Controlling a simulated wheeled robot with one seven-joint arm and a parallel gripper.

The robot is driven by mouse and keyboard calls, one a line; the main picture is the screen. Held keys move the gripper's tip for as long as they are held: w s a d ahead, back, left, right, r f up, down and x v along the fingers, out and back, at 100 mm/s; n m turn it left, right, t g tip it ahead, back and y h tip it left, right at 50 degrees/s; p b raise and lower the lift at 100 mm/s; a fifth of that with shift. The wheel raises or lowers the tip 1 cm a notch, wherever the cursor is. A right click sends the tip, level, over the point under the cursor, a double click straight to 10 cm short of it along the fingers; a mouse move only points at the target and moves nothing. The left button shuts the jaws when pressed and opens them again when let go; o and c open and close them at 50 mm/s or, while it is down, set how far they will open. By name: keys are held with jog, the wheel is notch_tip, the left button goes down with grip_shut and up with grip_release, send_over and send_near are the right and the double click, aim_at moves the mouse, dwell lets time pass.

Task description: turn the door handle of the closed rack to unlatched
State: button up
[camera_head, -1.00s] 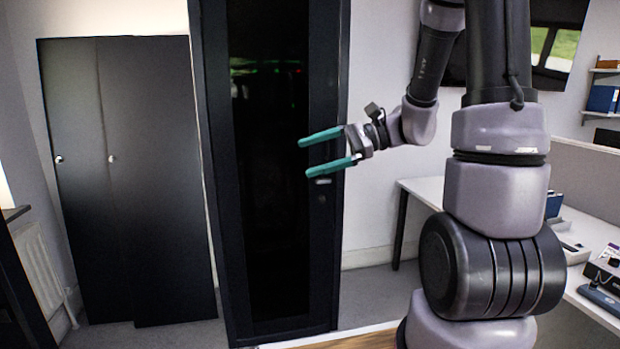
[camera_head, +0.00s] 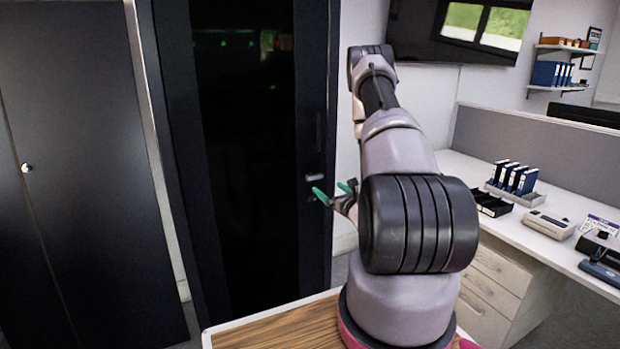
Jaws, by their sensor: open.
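The closed rack (camera_head: 240,150) is a tall black cabinet with a dark glass door; small green lights show through the glass. Its door handle (camera_head: 315,177) is a small silvery piece on the right door frame. My gripper (camera_head: 333,192) has green fingers, spread apart and empty. The fingertips are close to the handle, just below and to its right in the picture. I cannot tell whether they touch it. My own arm hides part of the gripper's wrist.
A black cupboard (camera_head: 75,130) with a round knob stands at the left. At the right is a white desk (camera_head: 560,200) with blue binders (camera_head: 515,178), a desk device (camera_head: 549,224) and drawers (camera_head: 497,280). A screen (camera_head: 455,32) hangs on the wall.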

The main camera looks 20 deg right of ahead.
aim_at(316, 178)
jog(key=w, duration=1)
jog(key=shift+a+r, duration=0.1)
jog(key=shift+a, duration=0.15)
jog(key=c, duration=1.1)
